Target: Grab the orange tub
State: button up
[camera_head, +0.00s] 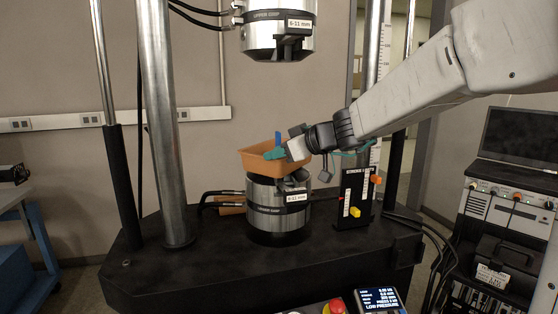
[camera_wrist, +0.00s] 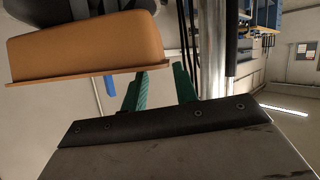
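The orange tub (camera_head: 258,161) sits on top of the lower cylindrical grip (camera_head: 278,212) of the test machine. In the wrist view the tub (camera_wrist: 85,45) appears inverted at the upper left, its rim facing my gripper. My gripper (camera_head: 275,154) is at the tub's right side in the head view. In the wrist view its two green fingers (camera_wrist: 162,76) are apart. One finger's tip is hidden behind the tub's rim, and the other shows just outside the tub's end wall. I cannot tell whether either touches the tub.
A blue piece (camera_head: 277,138) sticks up above the tub's rim. The upper grip (camera_head: 278,35) hangs overhead. A steel column (camera_head: 165,130) stands left, and a black holder with coloured clips (camera_head: 355,195) stands right. A control panel display (camera_head: 378,301) is in front.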

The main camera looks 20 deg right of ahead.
jog(key=x, duration=0.5)
jog(key=shift+a+f, duration=0.15)
jog(key=shift+f, duration=0.05)
grip_shut()
jog(key=shift+r, duration=0.15)
